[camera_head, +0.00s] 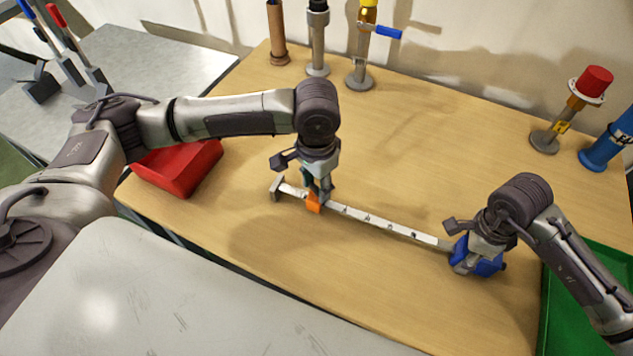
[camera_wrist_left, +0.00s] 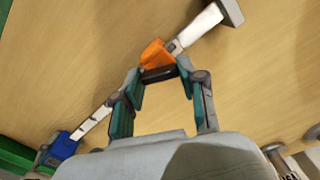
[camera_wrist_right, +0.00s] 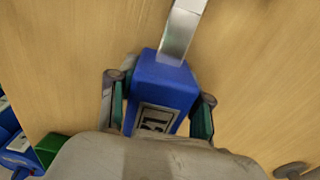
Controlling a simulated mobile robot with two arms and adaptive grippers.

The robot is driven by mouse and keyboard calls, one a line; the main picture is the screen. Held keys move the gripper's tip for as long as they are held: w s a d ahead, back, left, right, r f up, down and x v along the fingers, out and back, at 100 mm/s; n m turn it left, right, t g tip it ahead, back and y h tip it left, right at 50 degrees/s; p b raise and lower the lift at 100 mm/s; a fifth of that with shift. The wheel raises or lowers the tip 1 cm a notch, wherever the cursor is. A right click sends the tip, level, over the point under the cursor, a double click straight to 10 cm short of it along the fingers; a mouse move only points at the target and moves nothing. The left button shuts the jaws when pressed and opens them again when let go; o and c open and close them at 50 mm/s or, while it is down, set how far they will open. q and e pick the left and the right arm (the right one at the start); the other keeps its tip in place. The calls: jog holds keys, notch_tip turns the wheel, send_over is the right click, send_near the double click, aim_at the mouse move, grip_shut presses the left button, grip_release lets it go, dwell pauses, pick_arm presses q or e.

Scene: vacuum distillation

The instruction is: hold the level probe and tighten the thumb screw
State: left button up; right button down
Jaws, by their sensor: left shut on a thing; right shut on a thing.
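The level probe is a long pale, marked metal bar (camera_head: 385,224) with a blue head (camera_head: 492,267) at its right end and a grey end piece (camera_head: 276,190) at its left. An orange slider (camera_head: 313,204) sits on the bar near the left end. My left gripper (camera_head: 320,192) is shut at the slider; in the left wrist view a dark part, seemingly the thumb screw (camera_wrist_left: 160,74), lies between its fingertips beside the orange slider (camera_wrist_left: 155,53). My right gripper (camera_head: 476,258) is shut on the blue head, which shows between its fingers in the right wrist view (camera_wrist_right: 163,82).
A red bin (camera_head: 180,168) is at the table's left, a green tray (camera_head: 590,300) at the right. Several pipe fittings stand along the back, including a yellow-topped valve (camera_head: 363,50) and a red-capped one (camera_head: 590,82). The wooden table (camera_head: 420,130) behind the probe is clear.

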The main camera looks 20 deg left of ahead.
aim_at(316, 187)
pick_arm(q)
jog(key=m, duration=1.2)
jog(key=shift+m, duration=0.3)
dwell(0.4)
jog(key=o, duration=1.2)
jog(key=shift+c, duration=0.2)
notch_tip(316, 187, up, 12)
